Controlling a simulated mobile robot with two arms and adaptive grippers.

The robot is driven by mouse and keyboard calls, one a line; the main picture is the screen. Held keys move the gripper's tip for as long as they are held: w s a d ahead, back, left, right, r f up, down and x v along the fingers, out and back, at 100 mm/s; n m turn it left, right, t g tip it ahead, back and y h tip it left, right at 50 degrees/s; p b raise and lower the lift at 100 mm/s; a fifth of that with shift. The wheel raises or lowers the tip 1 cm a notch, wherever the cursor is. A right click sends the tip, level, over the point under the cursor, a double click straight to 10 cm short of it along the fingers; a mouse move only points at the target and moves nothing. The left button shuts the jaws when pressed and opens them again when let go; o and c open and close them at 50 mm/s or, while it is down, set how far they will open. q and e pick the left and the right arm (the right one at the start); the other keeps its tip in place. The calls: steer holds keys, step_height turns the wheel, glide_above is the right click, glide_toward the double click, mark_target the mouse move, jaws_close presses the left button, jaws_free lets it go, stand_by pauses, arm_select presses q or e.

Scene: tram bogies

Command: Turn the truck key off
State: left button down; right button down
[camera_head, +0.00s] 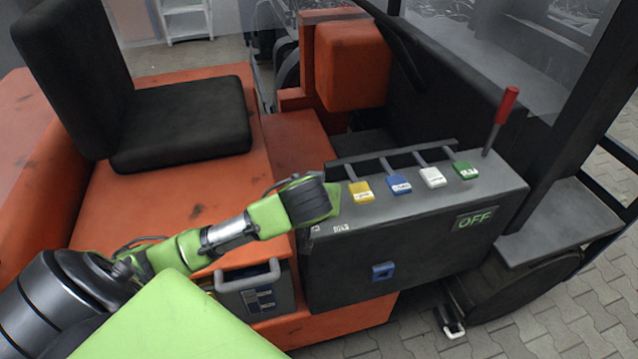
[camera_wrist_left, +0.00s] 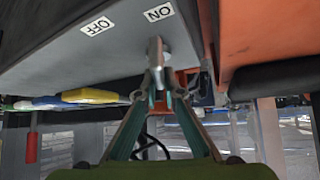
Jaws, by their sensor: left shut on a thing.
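The truck key (camera_wrist_left: 155,50) is a small metal piece on the grey control box, below the ON label (camera_wrist_left: 158,13) in the left wrist view. The OFF label (camera_wrist_left: 97,26) is to the left of it. My left gripper (camera_wrist_left: 157,82) is shut on the key, its two fingers meeting around it. The key looks roughly in line with the ON label, but its exact angle is hard to tell. In the head view my left arm reaches the near left end of the control box (camera_head: 400,250), and its wrist hides the fingers and the key. My right gripper is not in view.
Yellow (camera_head: 361,191), blue (camera_head: 398,185), white (camera_head: 432,177) and green (camera_head: 466,170) levers stand on the box top. A red-handled lever (camera_head: 505,105) rises at its right end, with a green OFF display (camera_head: 475,219) below. A black seat (camera_head: 180,122) is behind my arm.

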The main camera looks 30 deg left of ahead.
arm_select(q)
steer(key=n+y+p, duration=0.1)
steer(key=n+g+p, duration=0.1)
steer(key=shift+d+r+n+y, duration=0.1)
steer(key=shift+d+n+y, duration=0.1)
steer(key=shift+n+y, duration=0.15)
steer(key=shift+n+g+y+p, duration=0.55)
steer(key=shift+n+p, duration=0.15)
steer(key=shift+n, duration=0.15)
steer(key=shift+a, duration=0.1)
steer(key=c, duration=2.2)
jaws_free()
steer(key=shift+w, duration=0.1)
steer(key=shift+o, duration=0.2)
steer(key=v, duration=1.1)
steer(key=shift+s+d+r, duration=0.2)
steer(key=shift+d, duration=0.1)
